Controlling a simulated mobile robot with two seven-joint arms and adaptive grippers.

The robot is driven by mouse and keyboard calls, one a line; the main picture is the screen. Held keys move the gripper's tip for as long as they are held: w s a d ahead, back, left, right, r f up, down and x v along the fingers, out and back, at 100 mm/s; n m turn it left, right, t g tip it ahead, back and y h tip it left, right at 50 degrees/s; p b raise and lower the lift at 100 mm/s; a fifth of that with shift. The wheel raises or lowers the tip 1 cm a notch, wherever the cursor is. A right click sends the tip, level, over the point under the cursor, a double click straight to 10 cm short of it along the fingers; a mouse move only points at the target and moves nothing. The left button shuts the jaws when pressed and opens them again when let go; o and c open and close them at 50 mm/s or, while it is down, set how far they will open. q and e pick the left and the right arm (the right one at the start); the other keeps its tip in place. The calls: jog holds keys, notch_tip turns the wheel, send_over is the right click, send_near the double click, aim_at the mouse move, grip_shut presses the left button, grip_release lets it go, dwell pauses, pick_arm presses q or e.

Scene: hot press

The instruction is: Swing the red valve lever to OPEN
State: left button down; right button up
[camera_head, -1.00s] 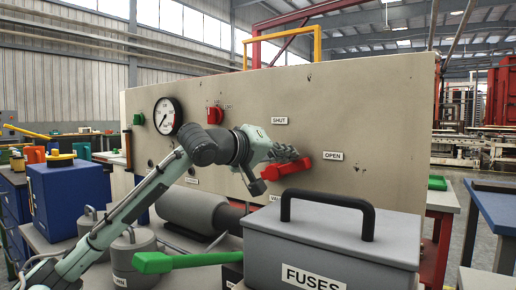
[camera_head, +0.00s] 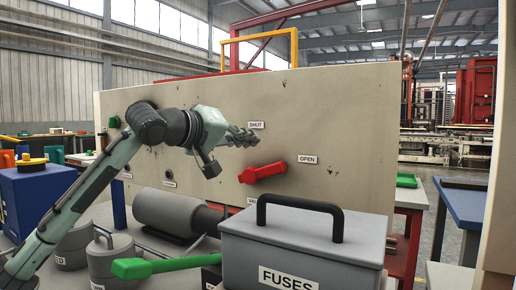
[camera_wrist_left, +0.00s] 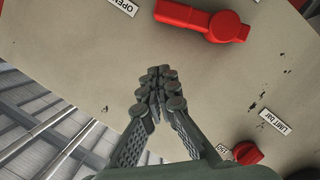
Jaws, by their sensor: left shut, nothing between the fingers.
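The red valve lever (camera_head: 262,172) is on the beige panel. Its bar runs from a thick rounded end at left to a tip just below and left of the OPEN label (camera_head: 307,159). The SHUT label (camera_head: 256,125) is above it. In the left wrist view the lever (camera_wrist_left: 195,20) is at the top, near the OPEN label (camera_wrist_left: 126,6). My left gripper (camera_head: 248,137) is shut and empty, above and left of the lever and apart from it. Its closed fingertips (camera_wrist_left: 157,82) show in the left wrist view, away from the lever. My right gripper is out of view.
A grey FUSES box (camera_head: 300,245) with a black handle stands in front of the panel. A green handle (camera_head: 165,266) lies left of it. A grey cylinder (camera_head: 165,211) and lidded pots (camera_head: 110,262) are below my left arm. A red knob (camera_wrist_left: 246,153) shows in the left wrist view.

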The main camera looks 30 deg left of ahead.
pick_arm(q)
jog(key=shift+d+b+v, duration=0.2)
jog(key=shift+b+v, duration=0.2)
jog(key=shift+v, duration=1.05)
jog(key=shift+d+b+v, duration=0.15)
jog(key=shift+b+v, duration=0.25)
jog(key=shift+v, duration=1.1)
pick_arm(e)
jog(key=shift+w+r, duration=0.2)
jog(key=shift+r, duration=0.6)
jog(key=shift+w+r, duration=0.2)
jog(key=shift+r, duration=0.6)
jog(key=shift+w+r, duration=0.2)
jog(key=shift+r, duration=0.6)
pick_arm(q)
jog(key=shift+r, duration=0.1)
